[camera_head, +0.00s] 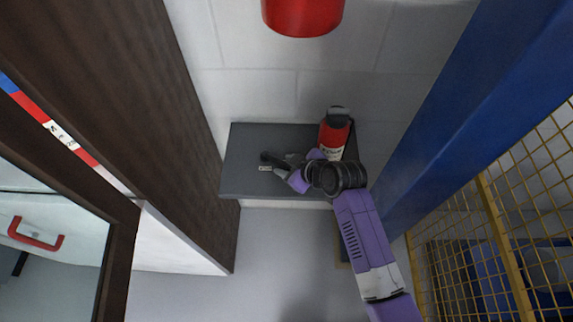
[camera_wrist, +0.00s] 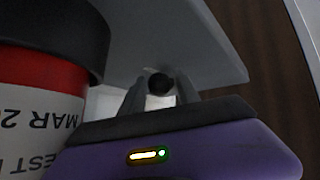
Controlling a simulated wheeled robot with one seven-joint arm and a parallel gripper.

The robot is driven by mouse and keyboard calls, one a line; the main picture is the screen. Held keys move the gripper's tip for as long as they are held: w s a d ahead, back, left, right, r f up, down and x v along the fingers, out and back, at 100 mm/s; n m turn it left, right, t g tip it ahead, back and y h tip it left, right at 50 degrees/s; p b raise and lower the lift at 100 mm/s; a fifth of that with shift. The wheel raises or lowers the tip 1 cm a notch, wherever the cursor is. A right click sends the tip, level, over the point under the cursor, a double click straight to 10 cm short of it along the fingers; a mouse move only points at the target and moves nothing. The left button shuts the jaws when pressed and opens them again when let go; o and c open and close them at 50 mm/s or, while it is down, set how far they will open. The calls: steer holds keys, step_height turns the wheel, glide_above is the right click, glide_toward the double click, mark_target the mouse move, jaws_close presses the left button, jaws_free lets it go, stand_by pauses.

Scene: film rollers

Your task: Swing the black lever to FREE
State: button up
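The black lever (camera_head: 271,158) is at the front left of a grey shelf, with a small pale label beside its end; I cannot read that label. In the wrist view the lever's round black end (camera_wrist: 160,84) sits between the two grey fingers of my gripper (camera_wrist: 161,90). The fingers are close on both sides of it; whether they press on it I cannot tell. In the head view my gripper (camera_head: 283,168) is at the lever, low over the shelf, and partly covers it.
A red and black bottle-shaped object (camera_head: 333,138) with a white label stands on the grey shelf (camera_head: 243,178), close to my wrist. A red cylinder (camera_head: 302,14) is above. A brown panel (camera_head: 150,90) bounds the left, a blue post (camera_head: 450,95) the right, with yellow mesh (camera_head: 500,215) beyond.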

steer(key=shift+v, duration=3.95)
